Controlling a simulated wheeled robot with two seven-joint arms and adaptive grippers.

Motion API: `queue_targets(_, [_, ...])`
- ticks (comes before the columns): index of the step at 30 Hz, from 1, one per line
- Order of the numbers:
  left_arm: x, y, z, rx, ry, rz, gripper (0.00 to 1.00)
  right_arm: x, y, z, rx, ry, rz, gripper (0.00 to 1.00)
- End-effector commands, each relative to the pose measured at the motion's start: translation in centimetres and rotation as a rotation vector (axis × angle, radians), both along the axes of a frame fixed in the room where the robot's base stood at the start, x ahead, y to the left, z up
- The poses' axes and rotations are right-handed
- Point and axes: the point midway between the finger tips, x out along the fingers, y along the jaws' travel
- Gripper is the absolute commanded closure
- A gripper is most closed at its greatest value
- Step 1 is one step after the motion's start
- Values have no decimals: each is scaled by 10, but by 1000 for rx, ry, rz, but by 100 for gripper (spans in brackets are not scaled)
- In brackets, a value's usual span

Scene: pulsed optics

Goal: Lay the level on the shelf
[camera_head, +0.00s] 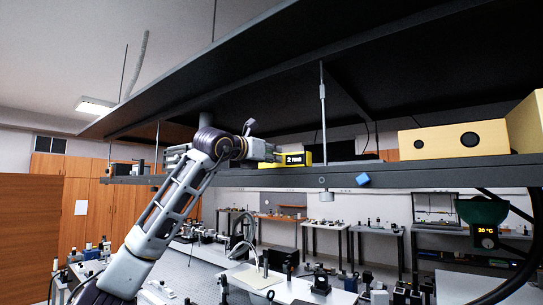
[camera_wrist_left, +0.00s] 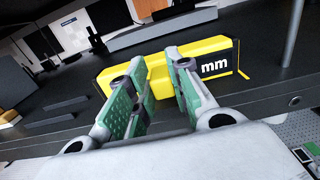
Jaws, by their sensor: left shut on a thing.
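The level (camera_head: 296,159) is a yellow bar with a black label; in the left wrist view (camera_wrist_left: 212,45) the label reads "mm". My left gripper (camera_head: 276,157) reaches up from the lower left to the shelf (camera_head: 410,175). Its green-padded fingers, seen in the left wrist view (camera_wrist_left: 158,88), are shut on the level near its middle and hide part of it. The level is at the dark shelf surface, roughly along the shelf. I cannot tell whether its underside touches the shelf. My right gripper is not in view.
Yellow boxes with round black holes (camera_head: 452,141) stand on the shelf at the right. A thin upright rod (camera_head: 322,105) rises just right of the level. A blue block (camera_head: 362,179) shows at the shelf's front edge. A dark panel (camera_head: 270,75) hangs above.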

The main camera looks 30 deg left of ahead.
Motion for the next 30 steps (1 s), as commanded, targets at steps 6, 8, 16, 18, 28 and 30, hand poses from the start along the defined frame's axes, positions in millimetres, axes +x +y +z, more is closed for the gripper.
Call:
queue_targets(6, [0,0,-2,0,-2,0,100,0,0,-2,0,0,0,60])
queue_targets(8, [0,0,-2,0,-2,0,100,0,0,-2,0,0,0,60])
queue_targets(16, [0,0,-2,0,-1,0,54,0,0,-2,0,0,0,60])
queue_targets(18, [0,0,-2,0,-1,0,54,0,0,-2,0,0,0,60])
queue_targets(28, [-3,1,-3,0,1,1,54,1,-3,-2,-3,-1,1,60])
queue_targets(30, [-6,1,-3,0,1,1,54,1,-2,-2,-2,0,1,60])
